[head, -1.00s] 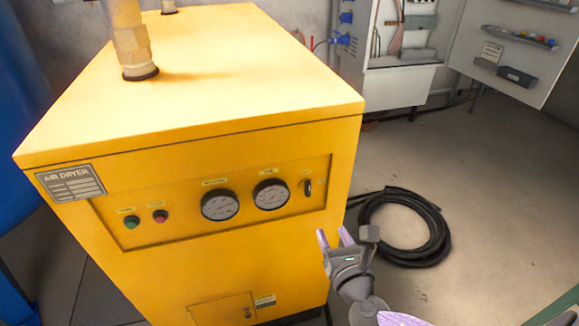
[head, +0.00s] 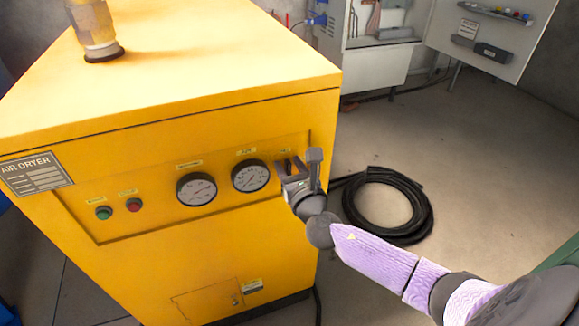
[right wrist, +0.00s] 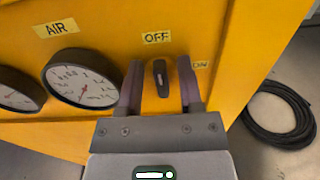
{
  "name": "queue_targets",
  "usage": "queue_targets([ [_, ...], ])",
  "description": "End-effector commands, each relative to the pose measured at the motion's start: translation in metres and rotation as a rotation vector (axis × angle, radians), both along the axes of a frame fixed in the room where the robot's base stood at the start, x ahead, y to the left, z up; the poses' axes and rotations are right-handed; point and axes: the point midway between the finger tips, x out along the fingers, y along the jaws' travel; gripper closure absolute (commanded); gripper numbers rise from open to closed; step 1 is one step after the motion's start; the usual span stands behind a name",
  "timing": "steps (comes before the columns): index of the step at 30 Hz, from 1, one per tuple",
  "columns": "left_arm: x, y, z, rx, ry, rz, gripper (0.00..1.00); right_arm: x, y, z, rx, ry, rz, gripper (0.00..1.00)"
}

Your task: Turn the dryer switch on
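The yellow air dryer (head: 150,245) stands in front of me with its recessed control panel facing me. The dryer switch (right wrist: 161,78) is a small black lever in the right wrist view. It stands nearly upright, below the OFF label (right wrist: 156,37), with the ON label (right wrist: 201,65) to its right. My right gripper (right wrist: 160,90) is open, with one finger on each side of the switch and a gap visible on both sides. In the head view my right gripper (head: 287,172) covers the switch. My left gripper is not in view.
Two round gauges (head: 197,189) and (head: 250,176) sit left of the switch, with green (head: 103,213) and red (head: 134,205) buttons farther left. A coiled black hose (head: 428,215) lies on the floor at right. An open electrical cabinet (head: 375,68) stands behind.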

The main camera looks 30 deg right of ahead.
Motion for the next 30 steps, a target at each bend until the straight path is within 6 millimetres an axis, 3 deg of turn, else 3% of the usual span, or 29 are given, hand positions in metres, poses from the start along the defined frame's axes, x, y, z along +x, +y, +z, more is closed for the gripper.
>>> queue_targets([
  [1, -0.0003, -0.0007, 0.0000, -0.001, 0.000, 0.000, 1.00, -0.0001, 0.0000, 0.0000, 0.000, 0.000, 0.000, 0.66],
  [6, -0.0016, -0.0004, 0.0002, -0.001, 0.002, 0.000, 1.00, -0.0002, 0.0000, -0.0001, 0.000, 0.000, 0.000, 1.00],
  [20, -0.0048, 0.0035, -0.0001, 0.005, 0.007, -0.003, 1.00, -0.0004, -0.0002, -0.0006, 0.035, -0.008, 0.000, 1.00],
  [30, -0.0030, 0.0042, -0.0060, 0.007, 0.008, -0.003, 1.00, -0.0012, -0.0028, -0.0022, 0.261, -0.062, 0.000, 1.00],
])
